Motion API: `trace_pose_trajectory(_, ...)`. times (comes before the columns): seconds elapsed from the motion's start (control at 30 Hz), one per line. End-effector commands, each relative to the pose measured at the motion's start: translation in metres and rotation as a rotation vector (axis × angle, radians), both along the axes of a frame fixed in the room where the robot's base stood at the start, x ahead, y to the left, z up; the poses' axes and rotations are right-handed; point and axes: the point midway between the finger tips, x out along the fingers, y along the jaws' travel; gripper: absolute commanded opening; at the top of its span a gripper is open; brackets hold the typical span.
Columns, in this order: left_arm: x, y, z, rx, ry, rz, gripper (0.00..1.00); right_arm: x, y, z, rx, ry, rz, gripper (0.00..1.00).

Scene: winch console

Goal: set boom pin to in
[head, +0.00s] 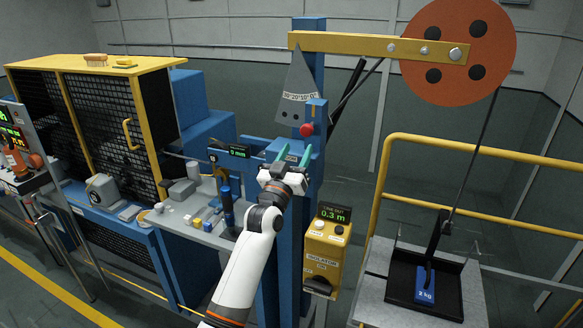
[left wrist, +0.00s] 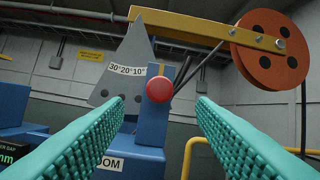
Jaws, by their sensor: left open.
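The boom pin shows as a round red knob (head: 306,130) on the blue post (head: 311,75), below the yellow boom arm (head: 345,44). In the left wrist view the red knob (left wrist: 159,89) faces me near the middle, above a partly hidden label ending in "OOM". How deep the pin sits is hard to tell. My left gripper (head: 294,155) is open and empty, just below the knob in the head view. In the left wrist view its teal fingers (left wrist: 160,106) lie left and right of the knob, apart from it. My right gripper is not in view.
A grey angle plate (head: 297,92) hangs beside the post. An orange wheel (head: 458,50) is on the boom's right end, with a cable down to a blue 2 kg weight (head: 425,285).

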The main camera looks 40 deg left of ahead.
Motion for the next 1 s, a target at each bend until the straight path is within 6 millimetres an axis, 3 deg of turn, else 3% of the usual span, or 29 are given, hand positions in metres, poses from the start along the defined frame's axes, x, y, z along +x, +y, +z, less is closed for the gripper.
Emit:
trace_pose_trajectory(0.1,-0.016,-0.004,-0.009,0.0,0.0,0.001,0.51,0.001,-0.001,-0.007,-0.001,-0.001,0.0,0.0)
trace_pose_trajectory(0.27,-0.027,-0.006,-0.011,0.0,-0.001,0.0,0.51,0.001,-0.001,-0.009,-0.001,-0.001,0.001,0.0)
trace_pose_trajectory(0.83,-0.028,-0.007,-0.012,0.001,0.002,-0.001,0.51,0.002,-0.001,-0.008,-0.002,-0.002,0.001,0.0)
trace_pose_trajectory(0.93,-0.029,-0.015,-0.023,0.009,0.046,-0.017,0.51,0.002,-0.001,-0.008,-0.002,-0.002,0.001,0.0)
trace_pose_trajectory(1.0,-0.033,-0.031,-0.045,0.022,0.129,-0.047,0.51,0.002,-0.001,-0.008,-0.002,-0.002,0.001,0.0)
